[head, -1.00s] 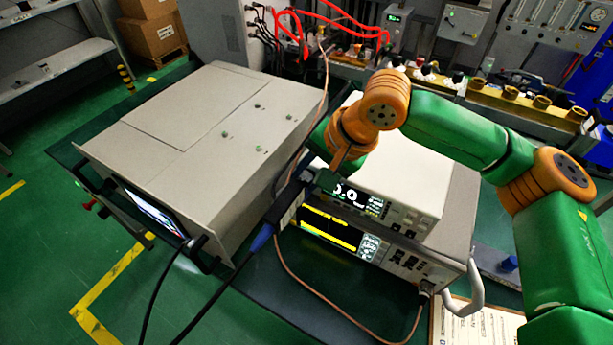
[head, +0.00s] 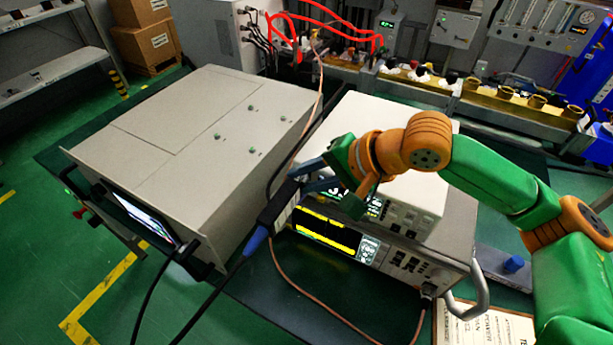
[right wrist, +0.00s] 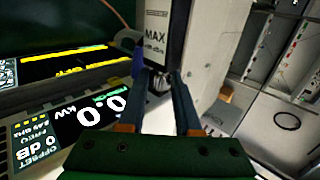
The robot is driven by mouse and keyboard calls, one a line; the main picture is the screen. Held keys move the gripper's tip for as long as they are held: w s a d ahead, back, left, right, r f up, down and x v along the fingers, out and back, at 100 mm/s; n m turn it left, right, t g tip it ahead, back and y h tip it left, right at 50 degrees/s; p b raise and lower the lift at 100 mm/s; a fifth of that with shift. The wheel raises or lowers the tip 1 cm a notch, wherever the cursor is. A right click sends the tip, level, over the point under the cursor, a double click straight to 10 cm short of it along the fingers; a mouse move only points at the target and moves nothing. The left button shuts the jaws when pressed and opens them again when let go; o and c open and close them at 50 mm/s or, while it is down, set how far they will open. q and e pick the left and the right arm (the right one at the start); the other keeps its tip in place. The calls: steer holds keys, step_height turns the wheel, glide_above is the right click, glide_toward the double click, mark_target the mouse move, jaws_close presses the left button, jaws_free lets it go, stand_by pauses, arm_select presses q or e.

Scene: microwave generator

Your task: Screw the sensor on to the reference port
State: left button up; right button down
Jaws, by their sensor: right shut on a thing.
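The sensor (head: 279,206) is a dark body with a pale label, a blue tail (head: 257,241) and a black cable running to the lower left. My right gripper (head: 299,181) reaches it from the right and is shut on it, in front of the stacked meters. In the right wrist view the sensor's label reads MAX (right wrist: 156,36), and the fingers (right wrist: 160,80) close around its near part. The upper meter (head: 405,212) is partly hidden by my gripper. The reference port cannot be made out; the sensor's upper end is hidden near my fingers. My left gripper is out of view.
A large beige cabinet unit (head: 190,140) stands close on the left. The lower meter (head: 325,231) has a yellow-lit screen, with a copper-coloured cable (head: 310,311) looping below its front. A small blue-knobbed part (head: 514,264) and a paper sheet (head: 480,325) lie at the right.

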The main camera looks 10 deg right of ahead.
steer(key=c, duration=0.6)
jaws_free()
steer(key=v, duration=0.7)
